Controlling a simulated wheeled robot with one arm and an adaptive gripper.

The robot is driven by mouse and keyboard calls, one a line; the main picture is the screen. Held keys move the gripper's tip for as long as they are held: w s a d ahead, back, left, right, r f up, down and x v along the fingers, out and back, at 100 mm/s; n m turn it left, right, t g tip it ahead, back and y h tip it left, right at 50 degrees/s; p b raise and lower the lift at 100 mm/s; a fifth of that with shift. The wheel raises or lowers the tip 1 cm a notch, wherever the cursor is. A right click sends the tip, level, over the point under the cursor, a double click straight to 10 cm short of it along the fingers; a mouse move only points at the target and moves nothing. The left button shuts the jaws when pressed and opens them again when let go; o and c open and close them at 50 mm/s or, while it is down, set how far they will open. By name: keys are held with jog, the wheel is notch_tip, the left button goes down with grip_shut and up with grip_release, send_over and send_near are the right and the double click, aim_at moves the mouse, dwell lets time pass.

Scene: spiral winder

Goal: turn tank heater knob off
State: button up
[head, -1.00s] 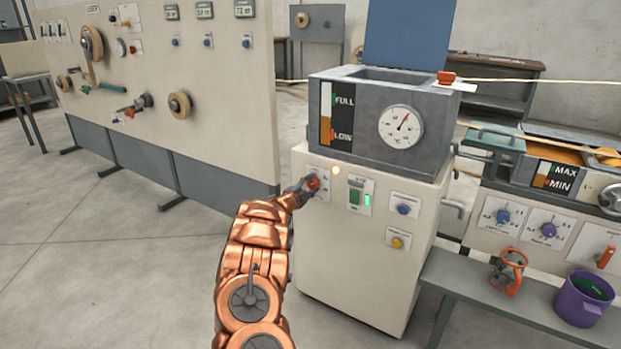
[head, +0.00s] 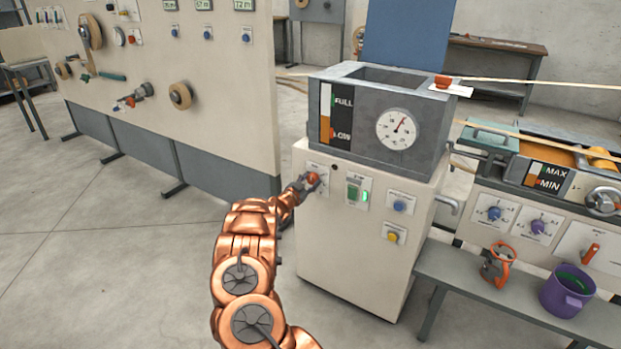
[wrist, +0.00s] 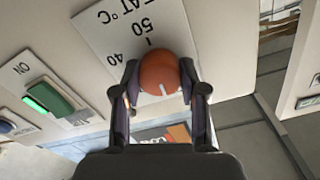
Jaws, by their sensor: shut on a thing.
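The tank heater knob (head: 313,178) is a round orange-red knob on the front of the white cabinet, on a plate marked HEAT °C. In the wrist view the knob (wrist: 158,68) shows a white mark on its lower side, away from the 40 and 50 printed above it. My gripper (wrist: 160,78) has one finger on each side of the knob and is shut on it. In the head view my gripper (head: 303,184) reaches the plate from the left and partly hides it.
A green lit switch (head: 354,193), a blue knob (head: 400,206) and a yellow knob (head: 392,237) sit to the right. The grey tank (head: 350,148) with a dial is above. A bench (head: 470,290) holds a purple bucket (head: 562,297). Floor at left is clear.

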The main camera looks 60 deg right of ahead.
jog(key=shift+f+n, duration=0.15)
jog(key=shift+n, duration=0.45)
jog(key=o, duration=1.1)
jog(key=shift+o, duration=0.2)
jog(key=shift+a, duration=0.15)
jog(key=a, duration=1.1)
jog(key=shift+s+a, duration=0.3)
jog(key=shift+a, duration=0.05)
